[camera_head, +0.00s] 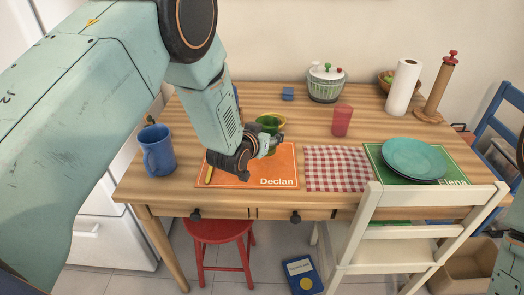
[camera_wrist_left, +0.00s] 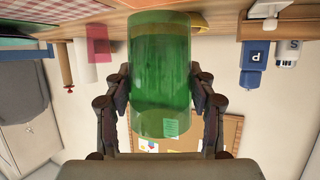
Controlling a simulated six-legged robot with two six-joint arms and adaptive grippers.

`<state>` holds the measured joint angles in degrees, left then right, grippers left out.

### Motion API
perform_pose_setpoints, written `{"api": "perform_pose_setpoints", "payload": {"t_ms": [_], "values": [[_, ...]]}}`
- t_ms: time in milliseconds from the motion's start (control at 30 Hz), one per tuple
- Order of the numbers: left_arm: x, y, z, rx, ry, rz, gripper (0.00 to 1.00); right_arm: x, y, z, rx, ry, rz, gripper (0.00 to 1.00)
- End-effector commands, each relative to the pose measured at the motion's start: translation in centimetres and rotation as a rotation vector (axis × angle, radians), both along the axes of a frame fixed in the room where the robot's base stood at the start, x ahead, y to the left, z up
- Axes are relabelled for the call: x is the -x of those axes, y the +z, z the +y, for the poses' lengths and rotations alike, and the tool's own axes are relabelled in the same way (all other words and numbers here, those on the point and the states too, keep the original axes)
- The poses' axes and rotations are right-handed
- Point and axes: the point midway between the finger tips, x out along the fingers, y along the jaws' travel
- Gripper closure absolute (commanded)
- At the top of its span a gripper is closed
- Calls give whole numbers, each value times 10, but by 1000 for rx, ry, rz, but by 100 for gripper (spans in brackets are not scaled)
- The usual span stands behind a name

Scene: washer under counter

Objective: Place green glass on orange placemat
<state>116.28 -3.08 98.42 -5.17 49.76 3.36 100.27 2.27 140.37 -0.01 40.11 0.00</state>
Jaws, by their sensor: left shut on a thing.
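The green glass (camera_head: 267,122) shows partly behind my left gripper (camera_head: 262,148) in the head view. In the left wrist view the green glass (camera_wrist_left: 160,70) stands between the two fingers of my left gripper (camera_wrist_left: 160,98), which is shut on it. The orange placemat (camera_head: 284,168), marked "Declan", lies at the front left of the table. My gripper is over its back part and hides some of it. The glass appears near the mat's back edge; whether it touches anything below, I cannot tell. My right gripper is not in view.
A blue mug (camera_head: 158,152) stands left of the mat. A yellow bowl (camera_head: 281,117) is just behind the glass. A red glass (camera_head: 342,121) stands farther right. A checkered cloth (camera_head: 337,168) and a teal plate (camera_head: 413,158) lie to the right. The mat's front right part is largely clear.

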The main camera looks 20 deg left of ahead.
Motion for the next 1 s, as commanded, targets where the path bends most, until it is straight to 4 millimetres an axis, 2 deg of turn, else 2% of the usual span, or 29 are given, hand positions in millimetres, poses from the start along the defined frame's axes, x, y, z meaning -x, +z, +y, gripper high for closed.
{"api": "perform_pose_setpoints", "payload": {"t_ms": [167, 400, 867, 900, 1000], "values": [[1, -10, 2, 0, 2, -2, 84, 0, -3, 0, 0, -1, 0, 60], [3, -41, 4, 2, 4, -1, 84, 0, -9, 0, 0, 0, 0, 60], [4, -47, 4, 1, 4, -3, 84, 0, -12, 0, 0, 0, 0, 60], [5, -47, 4, 1, 4, -1, 42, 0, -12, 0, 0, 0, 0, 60], [4, -47, 4, 1, 4, -1, 33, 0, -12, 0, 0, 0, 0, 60]]}}
